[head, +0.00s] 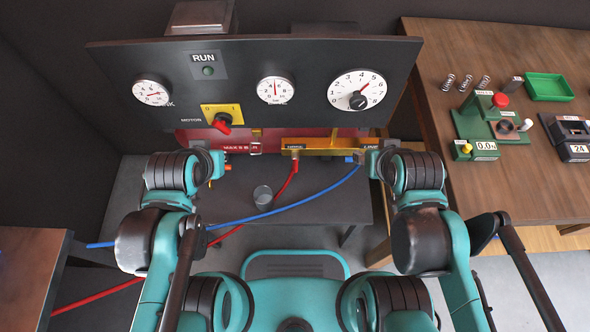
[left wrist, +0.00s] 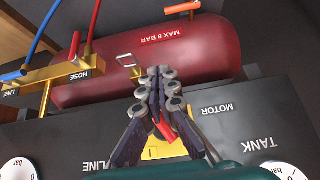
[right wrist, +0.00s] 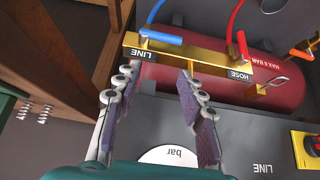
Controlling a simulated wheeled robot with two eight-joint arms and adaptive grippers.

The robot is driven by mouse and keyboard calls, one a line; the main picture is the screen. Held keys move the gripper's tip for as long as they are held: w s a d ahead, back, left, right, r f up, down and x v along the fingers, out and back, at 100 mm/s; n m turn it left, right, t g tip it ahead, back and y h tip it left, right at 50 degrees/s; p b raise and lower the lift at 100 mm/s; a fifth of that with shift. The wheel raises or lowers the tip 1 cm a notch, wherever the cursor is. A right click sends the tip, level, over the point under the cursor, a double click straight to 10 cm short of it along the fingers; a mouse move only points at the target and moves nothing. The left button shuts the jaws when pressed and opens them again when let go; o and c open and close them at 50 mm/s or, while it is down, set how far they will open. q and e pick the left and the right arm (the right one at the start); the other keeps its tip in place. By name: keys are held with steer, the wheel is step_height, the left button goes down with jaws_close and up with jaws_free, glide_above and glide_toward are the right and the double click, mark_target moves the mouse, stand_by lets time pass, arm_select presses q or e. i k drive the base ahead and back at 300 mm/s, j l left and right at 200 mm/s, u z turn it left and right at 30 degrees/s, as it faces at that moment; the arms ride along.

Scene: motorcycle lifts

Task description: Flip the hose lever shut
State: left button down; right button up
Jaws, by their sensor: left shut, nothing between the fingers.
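The hose lever is a short red handle (left wrist: 74,45) on the brass manifold (left wrist: 62,70) by the HOSE label. It points along the red hose (left wrist: 95,18), beside it. In the right wrist view the red lever (right wrist: 243,44) shows the same way. In the head view it is too small to tell from the red hose (head: 288,180). My left gripper (left wrist: 158,72) is shut and empty, to the right of the lever in its wrist view; the head view has it (head: 218,165) left of the HOSE label. My right gripper (right wrist: 155,72) is open and empty near the LINE end.
A blue lever (right wrist: 160,37) lies across its blue hose at LINE. An orange drain lever (left wrist: 182,8) and a metal ring (left wrist: 127,60) are near the red tank (left wrist: 190,55). The gauge panel (head: 300,95) stands above. A wooden bench (head: 530,190) is at right.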

mark_target(295, 164)
steer(key=k, duration=0.55)
steer(key=k+j, duration=0.15)
steer(key=k, duration=0.45)
